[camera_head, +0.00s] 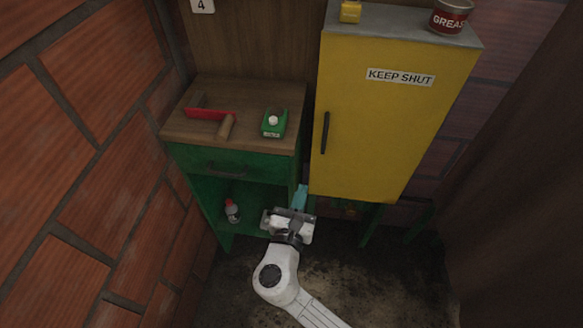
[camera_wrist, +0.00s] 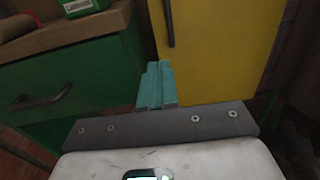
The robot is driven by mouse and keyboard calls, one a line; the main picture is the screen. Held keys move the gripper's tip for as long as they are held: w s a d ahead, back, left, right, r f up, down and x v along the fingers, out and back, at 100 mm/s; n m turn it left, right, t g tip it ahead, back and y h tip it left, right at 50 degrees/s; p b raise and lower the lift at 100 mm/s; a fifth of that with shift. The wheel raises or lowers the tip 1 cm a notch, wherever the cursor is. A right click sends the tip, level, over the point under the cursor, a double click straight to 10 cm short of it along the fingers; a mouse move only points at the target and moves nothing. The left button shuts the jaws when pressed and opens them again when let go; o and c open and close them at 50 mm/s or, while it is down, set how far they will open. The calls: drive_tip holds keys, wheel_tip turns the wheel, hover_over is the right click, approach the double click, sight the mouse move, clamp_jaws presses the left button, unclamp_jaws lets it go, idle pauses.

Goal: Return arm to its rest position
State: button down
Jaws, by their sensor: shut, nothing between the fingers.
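My gripper (camera_head: 300,197) is at the end of my white arm, in front of the gap between the green cabinet and the yellow cabinet. Its teal fingers are together and empty; they also show in the wrist view (camera_wrist: 156,86), pointing toward the lower part of the yellow cabinet. The arm reaches in from the bottom of the head view and is bent, with the gripper below the level of the wooden worktop. I cannot tell whether the fingertips touch anything.
The yellow cabinet (camera_head: 385,125) is shut, with a grease tin (camera_head: 450,17) and a small yellow object (camera_head: 350,11) on top. The green cabinet (camera_head: 200,160) holds a red-handled tool (camera_head: 207,114) and green box (camera_head: 273,123) on top, a bottle (camera_head: 232,211) below. Brick walls flank.

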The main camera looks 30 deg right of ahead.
drive_tip(key=s+d+f+m+g+y, duration=0.2)
drive_tip(key=s+d+f+m+g, duration=0.2)
drive_tip(key=s+d+m+g, duration=0.8)
drive_tip(key=s+a+f+m+y, duration=0.1)
drive_tip(key=s+a+m+y, duration=0.2)
drive_tip(key=s+m+y, duration=0.2)
drive_tip(key=s+a+m+y, duration=0.4)
drive_tip(key=s+m, duration=0.4)
drive_tip(key=m, duration=0.2)
drive_tip(key=shift+s+f+y, duration=0.3)
drive_tip(key=shift+f+y, duration=0.05)
drive_tip(key=shift+y, duration=0.35)
